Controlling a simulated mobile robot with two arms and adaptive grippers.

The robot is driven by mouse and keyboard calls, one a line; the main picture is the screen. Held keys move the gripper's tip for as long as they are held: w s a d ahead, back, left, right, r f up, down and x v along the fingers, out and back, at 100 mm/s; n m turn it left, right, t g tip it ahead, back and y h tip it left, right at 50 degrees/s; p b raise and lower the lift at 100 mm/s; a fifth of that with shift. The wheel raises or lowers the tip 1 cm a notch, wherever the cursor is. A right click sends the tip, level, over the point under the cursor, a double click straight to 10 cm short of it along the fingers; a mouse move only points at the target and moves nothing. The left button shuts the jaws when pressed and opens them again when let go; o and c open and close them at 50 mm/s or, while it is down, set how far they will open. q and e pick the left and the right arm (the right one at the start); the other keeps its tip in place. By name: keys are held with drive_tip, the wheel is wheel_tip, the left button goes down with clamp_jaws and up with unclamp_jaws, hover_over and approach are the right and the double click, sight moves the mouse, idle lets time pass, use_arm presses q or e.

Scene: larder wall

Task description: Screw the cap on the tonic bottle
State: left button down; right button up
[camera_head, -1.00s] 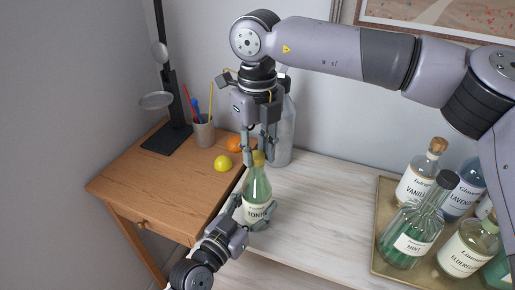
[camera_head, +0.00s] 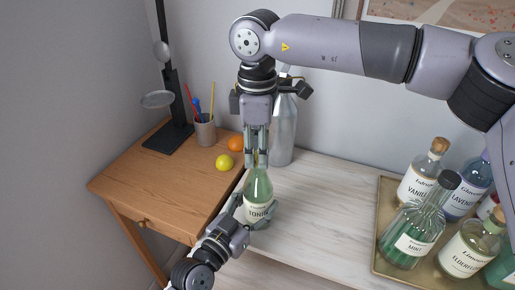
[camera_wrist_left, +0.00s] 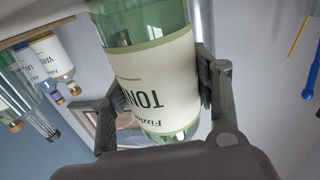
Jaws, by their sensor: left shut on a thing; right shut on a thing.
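The green tonic bottle (camera_head: 258,186) stands upright on the pale wooden counter, its label facing me. My left gripper (camera_head: 256,218) is shut around the bottle's lower body at the label. In the left wrist view the bottle (camera_wrist_left: 150,75) sits between both fingers, appearing upside down. My right gripper (camera_head: 257,158) points straight down over the bottle's neck and is shut on the cap (camera_head: 256,158), which is a yellowish piece mostly hidden between the fingers. The cap is at the bottle's mouth; I cannot tell how far it is threaded.
A grey metal bottle (camera_head: 282,130) stands just behind my right gripper. A tray (camera_head: 376,240) with several labelled bottles is at the right. A lemon (camera_head: 223,162), an orange (camera_head: 235,143) and a pen cup (camera_head: 204,133) are on the wooden desk (camera_head: 160,185). The counter between bottle and tray is clear.

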drive_tip(key=m, duration=0.3)
drive_tip(key=o, duration=0.7)
drive_tip(key=shift+o, duration=0.2)
drive_tip(key=shift+r, duration=2.25)
drive_tip(key=shift+c, duration=0.4)
